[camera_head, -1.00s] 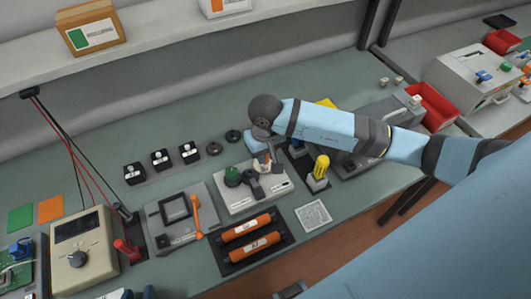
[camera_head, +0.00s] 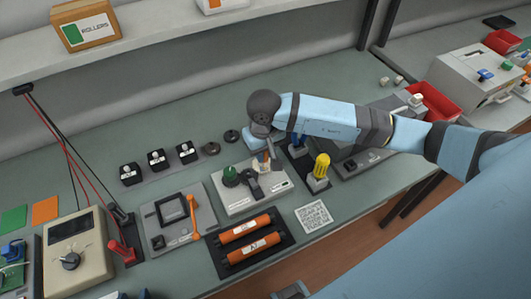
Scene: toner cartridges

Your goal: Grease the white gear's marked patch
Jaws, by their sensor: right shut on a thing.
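A light grey fixture (camera_head: 237,204) stands mid-bench with a green knob (camera_head: 230,174) and a dark lever-like part (camera_head: 251,183) on it. My right gripper (camera_head: 268,154) reaches in from the right and points down over the fixture's back edge. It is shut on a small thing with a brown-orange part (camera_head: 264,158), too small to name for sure. Whether its lower end touches the fixture I cannot tell. I cannot make out the white gear or its marked patch; the gripper covers part of that area. My left gripper is not in view.
Two orange rollers (camera_head: 246,229) lie in a black tray in front. A grey fixture with an orange handle (camera_head: 194,214) stands left. A yellow-topped holder (camera_head: 321,164) stands close on the right. A printed card (camera_head: 314,215) lies near the front edge.

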